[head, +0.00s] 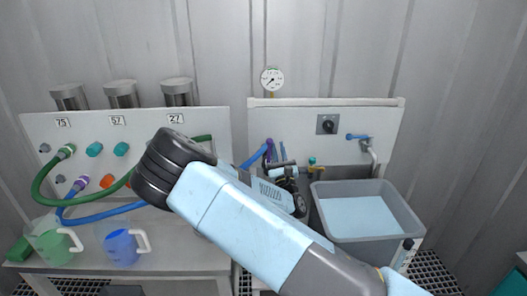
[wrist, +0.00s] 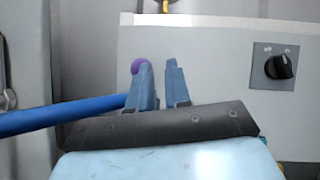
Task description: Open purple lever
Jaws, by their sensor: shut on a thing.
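The purple lever (wrist: 139,66) shows in the wrist view as a small rounded purple end at the tip of my left finger; the rest of it is hidden behind that finger. In the head view a bit of purple (head: 269,147) shows by my fingers, in front of the right-hand white panel. My gripper (wrist: 158,68) has its blue fingers raised against the panel, with a narrow gap between them. It is shut on the lever, though the grip itself is mostly hidden. In the head view my gripper (head: 276,152) is partly hidden by my arm.
A blue hose (wrist: 60,113) runs in from the left, close to my gripper. A black rotary switch (head: 327,124) and a blue-handled tap (head: 358,137) are on the panel to the right, above a grey sink (head: 394,213). A gauge (head: 272,79) stands above. Jugs (head: 122,247) are at left.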

